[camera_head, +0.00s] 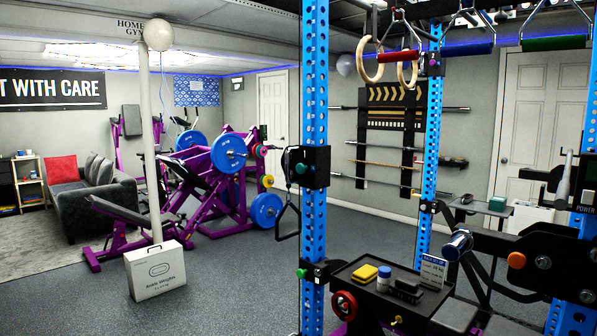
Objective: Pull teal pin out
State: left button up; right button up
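A small teal knob (301,168) shows at the left side of a black block (315,168) on the near blue upright (314,110). I take it for the head of the teal pin; it sits against the block, and any shaft is hidden. A greener knob (302,273) sticks out lower on the same upright, at the left of a black bracket. Neither of my grippers is in the head view, and nothing is seen touching the knobs.
Rings (371,60) hang above. A white box (156,270) stands on the floor; open floor lies between.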

aim_at(300, 168)
jog(key=i+l+z, duration=0.1)
jog(key=i, duration=0.95)
jog(key=i+l+z, duration=0.15)
jog(key=i, duration=0.9)
